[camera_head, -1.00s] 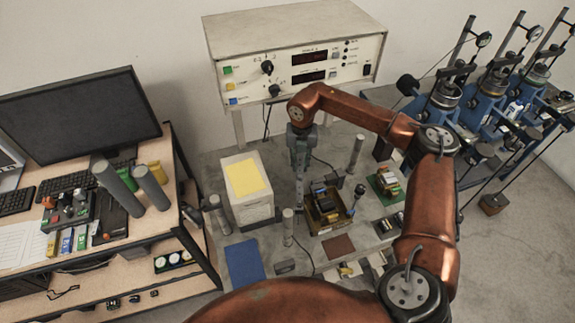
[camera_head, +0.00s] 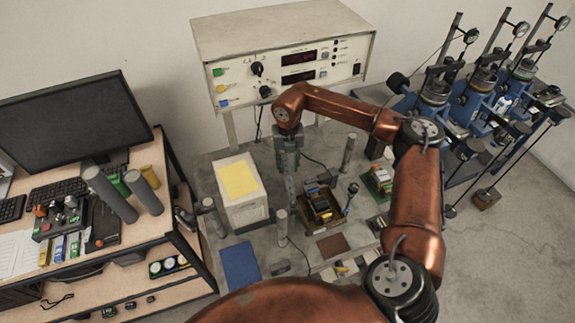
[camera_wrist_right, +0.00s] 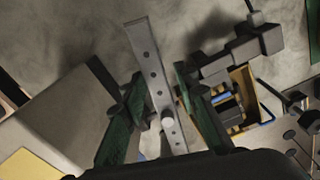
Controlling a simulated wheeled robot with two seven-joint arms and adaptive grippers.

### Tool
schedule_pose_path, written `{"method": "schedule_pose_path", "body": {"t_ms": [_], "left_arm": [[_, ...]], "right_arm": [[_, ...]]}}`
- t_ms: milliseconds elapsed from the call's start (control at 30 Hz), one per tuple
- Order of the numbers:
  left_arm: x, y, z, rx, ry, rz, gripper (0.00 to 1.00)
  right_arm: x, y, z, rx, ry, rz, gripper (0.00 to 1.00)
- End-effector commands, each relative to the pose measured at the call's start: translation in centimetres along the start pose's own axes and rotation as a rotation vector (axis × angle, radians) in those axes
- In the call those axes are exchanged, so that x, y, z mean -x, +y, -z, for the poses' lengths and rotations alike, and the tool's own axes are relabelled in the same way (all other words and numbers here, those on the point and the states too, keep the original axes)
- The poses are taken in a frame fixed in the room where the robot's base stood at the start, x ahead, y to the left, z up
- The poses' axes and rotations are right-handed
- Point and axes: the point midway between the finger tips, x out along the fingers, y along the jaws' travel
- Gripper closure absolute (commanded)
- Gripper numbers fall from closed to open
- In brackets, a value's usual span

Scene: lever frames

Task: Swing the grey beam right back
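The grey beam (camera_head: 291,193) is a narrow bar with a row of holes, on the grey bench below my right gripper. In the right wrist view the beam (camera_wrist_right: 154,75) runs between the two green fingers, with a round pin head near its lower end. My right gripper (camera_head: 288,163) points down over the beam. In the wrist view its fingers (camera_wrist_right: 159,82) stand apart on either side of the beam, with a gap on the right; contact on the left is unclear. My left gripper is not in view.
A white box with a yellow top (camera_head: 240,190) stands left of the beam. Grey posts (camera_head: 348,153) and a yellow-framed device (camera_head: 320,207) stand close by on the right. A control unit (camera_head: 285,60) is behind. A blue mat (camera_head: 241,265) lies in front.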

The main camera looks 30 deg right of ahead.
Motion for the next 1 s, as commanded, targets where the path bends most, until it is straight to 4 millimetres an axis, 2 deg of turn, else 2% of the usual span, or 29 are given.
{"method": "schedule_pose_path", "body": {"t_ms": [333, 467, 567, 800, 1000], "left_arm": [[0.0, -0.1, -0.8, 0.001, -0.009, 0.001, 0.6], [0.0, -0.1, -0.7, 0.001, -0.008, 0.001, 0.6], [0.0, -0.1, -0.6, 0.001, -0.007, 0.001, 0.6], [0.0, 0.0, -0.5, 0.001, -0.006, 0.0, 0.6], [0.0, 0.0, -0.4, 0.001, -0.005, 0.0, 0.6]], "right_arm": [[0.1, 0.1, -0.1, 0.0, -0.001, -0.001, 0.65], [0.9, 0.1, -0.1, 0.0, -0.003, -0.002, 0.65], [2.5, 0.1, -0.2, 0.0, -0.005, -0.003, 0.65], [7.5, 0.1, -0.1, 0.0, -0.005, -0.003, 0.65], [10.7, 0.1, -0.1, 0.0, -0.003, -0.002, 0.65]]}}
